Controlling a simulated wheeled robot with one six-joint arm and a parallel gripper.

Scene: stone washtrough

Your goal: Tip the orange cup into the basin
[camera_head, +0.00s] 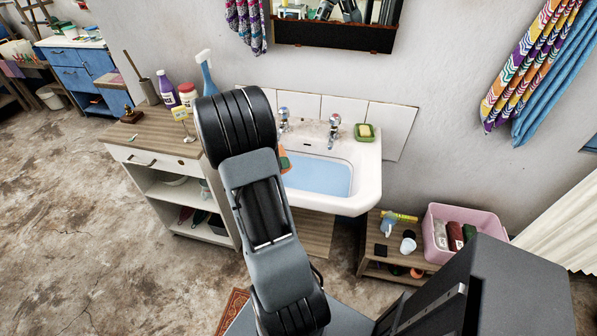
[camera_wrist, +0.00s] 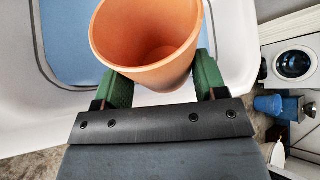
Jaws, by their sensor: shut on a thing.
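The orange cup (camera_wrist: 145,38) is between the green fingers of my gripper (camera_wrist: 163,82) in the wrist view, and the gripper is shut on it. The cup's open mouth faces the camera, and its inside looks empty as far as it shows. In the head view a small orange part of the cup (camera_head: 284,163) shows beside my arm, over the left side of the basin. The white basin (camera_head: 362,190) holds pale blue water. Its white rim (camera_wrist: 236,40) lies behind the cup in the wrist view.
A wooden counter (camera_head: 150,135) with bottles stands left of the basin. A green soap dish (camera_head: 364,133) and taps (camera_head: 334,130) sit on the basin's back edge. A low shelf with a pink crate (camera_head: 437,228) stands at right.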

